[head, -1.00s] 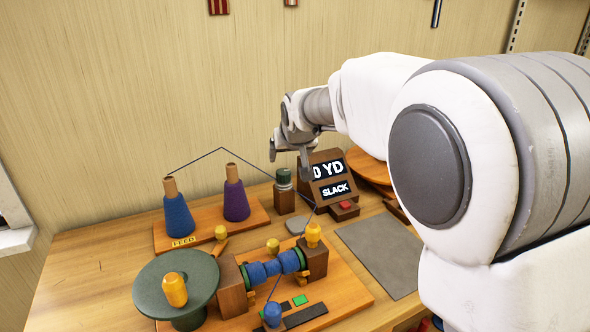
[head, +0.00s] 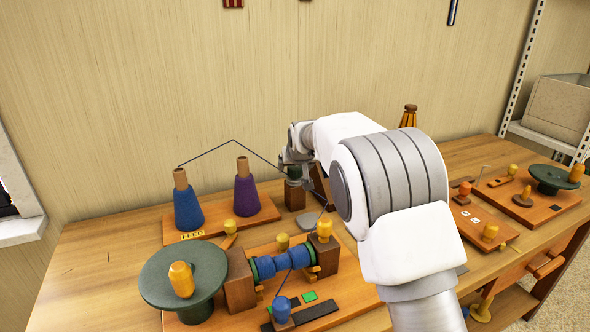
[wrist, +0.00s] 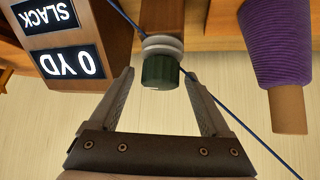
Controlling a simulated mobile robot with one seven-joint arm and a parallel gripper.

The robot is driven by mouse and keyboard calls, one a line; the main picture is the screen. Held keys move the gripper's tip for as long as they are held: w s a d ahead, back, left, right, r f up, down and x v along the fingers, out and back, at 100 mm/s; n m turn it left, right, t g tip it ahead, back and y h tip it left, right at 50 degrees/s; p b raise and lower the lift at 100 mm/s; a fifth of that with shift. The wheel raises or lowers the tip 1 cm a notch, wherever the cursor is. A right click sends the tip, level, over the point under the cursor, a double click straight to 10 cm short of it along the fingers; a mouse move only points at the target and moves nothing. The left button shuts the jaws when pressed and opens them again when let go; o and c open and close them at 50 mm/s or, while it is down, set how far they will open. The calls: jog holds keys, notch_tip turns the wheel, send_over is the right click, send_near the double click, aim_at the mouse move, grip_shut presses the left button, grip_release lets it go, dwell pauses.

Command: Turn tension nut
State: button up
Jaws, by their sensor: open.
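The tension nut is a dark green ribbed cap (wrist: 160,70) with a pale disc at its base, on a wooden post (wrist: 162,18). In the wrist view it sits between the fingertips of my gripper (wrist: 157,77), with a gap on the left and the right finger closer. My gripper is open. In the head view my gripper (head: 293,160) is at the top of the post (head: 294,198), partly covering the nut (head: 294,173). Blue yarn (wrist: 232,112) runs past the nut close to the right finger.
A display box (wrist: 68,45) reading "0 YD" and "SLACK" stands beside the post, mostly hidden by my arm in the head view. Blue (head: 187,208) and purple (head: 246,197) yarn cones stand left. A green wheel (head: 160,280) and blue-wound spool (head: 283,265) are in front.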

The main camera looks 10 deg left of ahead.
grip_shut()
dwell(0.5)
jog(key=shift+a+m+h+p, duration=0.15)
jog(key=shift+m+h+p, duration=0.15)
jog(key=shift+m+p, duration=0.15)
jog(key=shift+m+h+p, duration=0.45)
jog(key=shift+m+h, duration=0.05)
jog(key=shift+m, duration=0.05)
jog(key=m+h+p, duration=0.1)
jog(key=m+h, duration=0.1)
jog(key=m, duration=0.1)
jog(key=shift+r+t+p, duration=0.1)
jog(key=shift+t+p, duration=0.2)
jog(key=shift+p, duration=0.1)
jog(key=m+h+p, duration=0.2)
jog(key=m, duration=0.1)
jog(key=shift+w+h, duration=0.1)
jog(key=shift+h, duration=0.3)
jog(key=shift+m+p, duration=0.4)
jog(key=shift+p, duration=0.05)
jog(key=shift+g+h, duration=0.3)
jog(key=shift+g, duration=0.1)
